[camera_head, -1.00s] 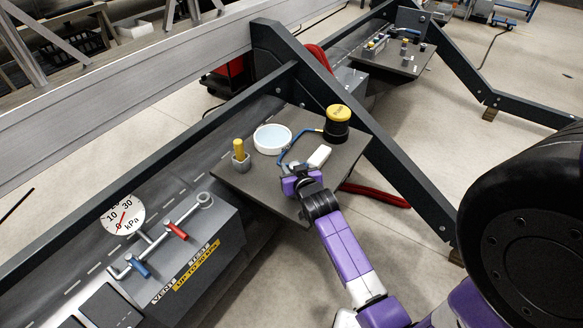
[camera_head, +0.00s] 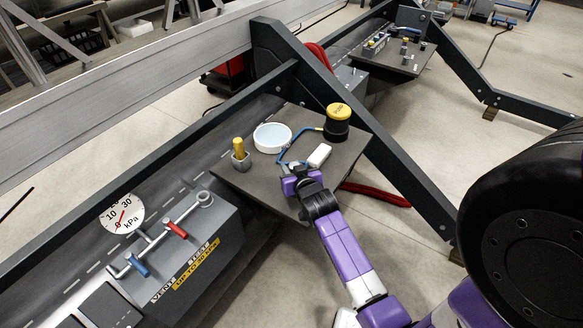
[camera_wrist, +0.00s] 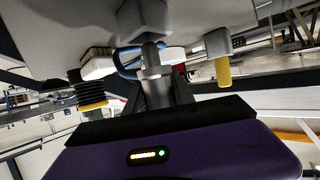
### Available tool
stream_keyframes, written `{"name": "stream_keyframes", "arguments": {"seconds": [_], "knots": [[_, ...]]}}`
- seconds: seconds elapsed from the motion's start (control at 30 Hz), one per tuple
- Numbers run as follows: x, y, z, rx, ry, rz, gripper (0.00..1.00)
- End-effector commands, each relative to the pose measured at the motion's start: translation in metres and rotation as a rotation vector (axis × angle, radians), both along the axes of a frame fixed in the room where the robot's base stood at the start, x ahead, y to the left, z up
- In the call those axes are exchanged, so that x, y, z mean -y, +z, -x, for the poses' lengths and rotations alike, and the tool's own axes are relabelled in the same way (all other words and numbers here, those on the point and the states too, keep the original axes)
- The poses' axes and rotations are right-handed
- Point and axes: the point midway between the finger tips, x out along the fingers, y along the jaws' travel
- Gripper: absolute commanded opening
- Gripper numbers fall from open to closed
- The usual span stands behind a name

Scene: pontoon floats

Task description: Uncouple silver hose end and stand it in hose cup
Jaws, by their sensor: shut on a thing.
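In the head view my gripper (camera_head: 300,182) is at the front edge of the dark shelf (camera_head: 247,184), and its tips are hidden. In the wrist view my gripper (camera_wrist: 155,92) is shut on the silver hose end (camera_wrist: 150,72), whose narrow stem reaches a grey block (camera_wrist: 143,20). I cannot tell whether it is still joined there. The blue hose (camera_head: 287,147) runs over the shelf near a white block (camera_head: 319,155) towards my gripper. A grey holder (camera_head: 241,163) at the left bears a yellow peg (camera_head: 238,147). I cannot tell which piece is the hose cup.
A white round dish (camera_head: 272,138) and a black canister with a yellow lid (camera_head: 339,124) stand on the shelf. A dark slanted beam (camera_head: 385,168) passes close on the right. A gauge (camera_head: 122,214) and valve box (camera_head: 190,250) lie front left. A large black wheel is at right.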

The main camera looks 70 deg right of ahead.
Motion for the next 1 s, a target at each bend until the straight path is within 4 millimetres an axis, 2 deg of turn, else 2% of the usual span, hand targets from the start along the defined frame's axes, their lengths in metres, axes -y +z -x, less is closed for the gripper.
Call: {"name": "stream_keyframes", "arguments": {"seconds": [1.0], "knots": [[0.0, -0.024, 0.0, 0.0, 0.0, 0.0, 0.0]]}}
